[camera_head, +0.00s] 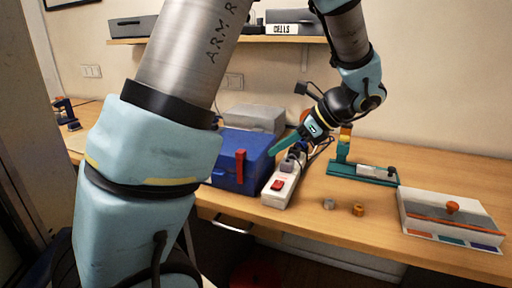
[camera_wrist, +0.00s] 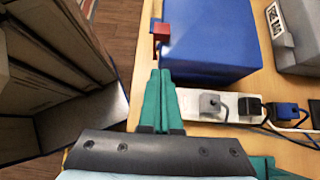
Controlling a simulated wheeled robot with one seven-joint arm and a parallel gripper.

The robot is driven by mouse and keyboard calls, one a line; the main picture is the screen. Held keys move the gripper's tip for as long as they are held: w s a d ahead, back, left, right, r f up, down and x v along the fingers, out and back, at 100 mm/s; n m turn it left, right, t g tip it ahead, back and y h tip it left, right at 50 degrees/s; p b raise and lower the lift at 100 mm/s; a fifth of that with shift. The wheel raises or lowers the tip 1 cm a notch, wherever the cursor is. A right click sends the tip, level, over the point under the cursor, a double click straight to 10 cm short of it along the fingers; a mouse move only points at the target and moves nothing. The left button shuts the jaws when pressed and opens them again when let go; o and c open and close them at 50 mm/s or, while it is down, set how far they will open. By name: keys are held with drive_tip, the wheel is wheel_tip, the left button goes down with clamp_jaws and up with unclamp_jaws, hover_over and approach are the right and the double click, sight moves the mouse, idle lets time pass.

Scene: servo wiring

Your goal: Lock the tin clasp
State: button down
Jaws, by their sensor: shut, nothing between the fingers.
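The blue tin (camera_head: 248,142) stands near the table's front edge, partly hidden by my arm in the head view. It also shows in the wrist view (camera_wrist: 210,35), with its lid down. The red clasp (camera_head: 240,168) is an upright strip on the tin's front face; in the wrist view it shows end-on at the tin's left side (camera_wrist: 161,32). I cannot tell whether it is latched. My gripper (camera_head: 273,153) has teal fingers and is shut and empty. In the wrist view its fingertips (camera_wrist: 160,73) are near the tin's near corner, apart from the clasp.
A white power strip (camera_head: 285,192) with plugs and cables lies close beside the tin. A grey case (camera_head: 256,119) stands behind it. A green stand (camera_head: 362,175), two small nuts and a white box (camera_head: 420,207) are to the right. Free floor lies beyond the table edge.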

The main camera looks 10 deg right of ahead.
sight(245, 151)
drive_tip(key=shift+w+a+f+p, duration=0.3)
drive_tip(key=shift+w+a, duration=0.15)
drive_tip(key=shift+a, duration=0.45)
drive_tip(key=shift+w+a+f+p, duration=0.3)
drive_tip(key=shift+w+a, duration=0.2)
drive_tip(key=shift+a, duration=0.35)
drive_tip(key=shift+w+a+f+p, duration=0.3)
drive_tip(key=shift+w+a, duration=0.15)
drive_tip(key=shift+a, duration=0.45)
drive_tip(key=shift+w+a, duration=0.35)
drive_tip(key=shift+a, duration=0.3)
drive_tip(key=shift+w+a, duration=0.35)
drive_tip(key=shift+a, duration=0.25)
drive_tip(key=shift+d, duration=0.15)
drive_tip(key=shift+s+d+r+p, duration=0.1)
drive_tip(key=shift+s+d+p, duration=0.1)
drive_tip(key=shift+d+p, duration=0.15)
drive_tip(key=d+f+b+v, duration=0.1)
drive_tip(key=v, duration=1.1)
drive_tip(key=shift+s+d+f, duration=0.25)
drive_tip(key=shift+s+f, duration=0.1)
drive_tip(key=shift+s, duration=0.1)
